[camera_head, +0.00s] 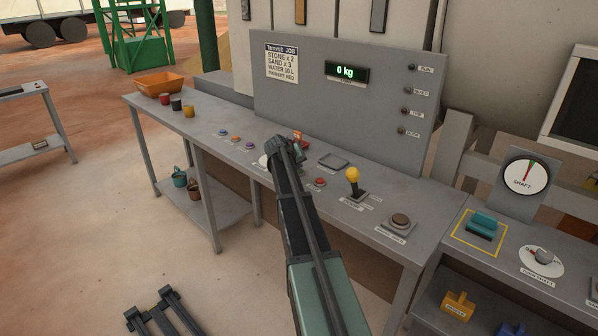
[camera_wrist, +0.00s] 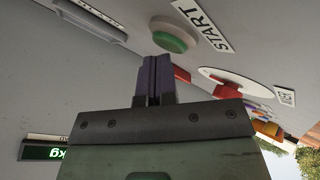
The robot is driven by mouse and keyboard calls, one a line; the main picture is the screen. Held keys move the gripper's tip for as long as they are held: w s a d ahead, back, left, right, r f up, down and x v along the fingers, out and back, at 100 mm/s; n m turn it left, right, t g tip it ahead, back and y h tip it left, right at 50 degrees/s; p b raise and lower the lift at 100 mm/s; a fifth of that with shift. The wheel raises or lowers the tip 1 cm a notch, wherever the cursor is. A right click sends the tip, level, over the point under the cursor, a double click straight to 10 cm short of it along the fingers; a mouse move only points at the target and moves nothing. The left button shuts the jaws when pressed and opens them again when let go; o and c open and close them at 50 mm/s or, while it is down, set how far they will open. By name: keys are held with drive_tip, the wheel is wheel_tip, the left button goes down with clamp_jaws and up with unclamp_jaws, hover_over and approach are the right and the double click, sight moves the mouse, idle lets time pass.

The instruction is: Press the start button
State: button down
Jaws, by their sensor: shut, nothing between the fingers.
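The start button is a round green button (camera_wrist: 175,38) on a pale base, beside a white START label (camera_wrist: 203,24) in the wrist view. My gripper (camera_wrist: 154,60) is shut and empty, its dark fingertips just below the button in that picture. A gap shows between them, though its true depth is hard to judge. In the head view my gripper (camera_head: 285,150) is low over the middle of the grey console (camera_head: 240,168).
A red button (camera_head: 318,182), a grey tray (camera_head: 333,161) and a yellow-knobbed lever (camera_head: 352,176) stand right of my gripper. A white disc (camera_head: 264,160) and several coloured buttons lie left. The panel (camera_head: 390,75) rises behind, its display (camera_head: 346,72) reading 0 kg.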

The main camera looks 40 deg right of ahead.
drive_tip(key=shift+f, duration=0.2)
idle(0.4)
drive_tip(key=shift+r+p, duration=0.8)
drive_tip(key=shift+r, duration=0.1)
wheel_tip(320, 180, up, 5)
drive_tip(key=p, duration=0.5)
drive_tip(key=shift+r, duration=0.1)
